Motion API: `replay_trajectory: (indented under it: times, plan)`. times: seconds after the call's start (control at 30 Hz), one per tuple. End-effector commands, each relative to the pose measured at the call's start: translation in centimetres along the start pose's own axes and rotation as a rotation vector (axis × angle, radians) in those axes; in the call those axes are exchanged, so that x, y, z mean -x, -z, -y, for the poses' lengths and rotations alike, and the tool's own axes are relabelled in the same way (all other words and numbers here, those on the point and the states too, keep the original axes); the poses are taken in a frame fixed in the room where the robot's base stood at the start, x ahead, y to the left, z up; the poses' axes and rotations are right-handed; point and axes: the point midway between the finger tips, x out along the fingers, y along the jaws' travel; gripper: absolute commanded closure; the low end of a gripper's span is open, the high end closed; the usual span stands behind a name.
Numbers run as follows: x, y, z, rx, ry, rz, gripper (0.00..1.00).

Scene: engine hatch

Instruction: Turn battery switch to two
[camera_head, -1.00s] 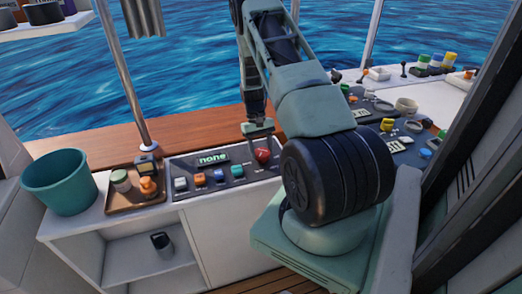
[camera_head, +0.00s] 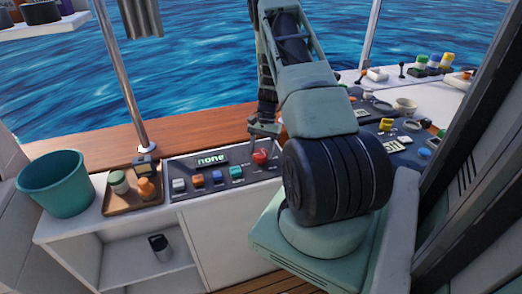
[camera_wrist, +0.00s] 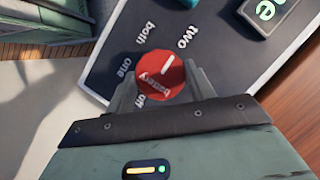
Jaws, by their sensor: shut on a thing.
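The red battery switch knob (camera_wrist: 160,78) shows in the wrist view on a dark panel, with "off", "one", "both" and "two" printed around it. Its white line points up and right, toward "two" (camera_wrist: 188,36). My gripper (camera_wrist: 163,90) is shut on the knob, one finger on each side. In the head view the knob (camera_head: 260,157) sits at the right of the control panel (camera_head: 222,189), with my gripper (camera_head: 265,135) at it. The display (camera_head: 212,160) reads "none".
Several coloured buttons, including a green one (camera_head: 236,173), line the panel left of the knob. A tray (camera_head: 115,208) with small items and a teal bucket (camera_head: 58,185) stand farther left. A metal pole (camera_head: 125,75) rises behind the tray.

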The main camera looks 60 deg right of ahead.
Motion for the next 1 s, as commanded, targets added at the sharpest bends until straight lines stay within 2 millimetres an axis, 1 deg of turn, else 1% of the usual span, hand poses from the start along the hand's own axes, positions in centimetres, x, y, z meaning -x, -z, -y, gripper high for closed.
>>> replay_trajectory:
  times: [0.23,0.7,0.73,0.77,0.8,1.0]
  plan:
    - [-0.01,-0.03,0.00,-0.056,0.024,0.000,0.69]
    - [-0.01,-0.03,-0.01,-0.067,0.028,0.000,0.69]
    - [-0.01,-0.02,-0.01,-0.067,0.028,0.000,0.38]
    - [-0.01,-0.03,-0.01,-0.067,0.028,0.000,0.30]
    - [-0.01,-0.02,-0.02,-0.066,0.028,0.000,0.25]
    - [-0.01,-0.02,-0.04,-0.065,0.027,0.000,0.25]
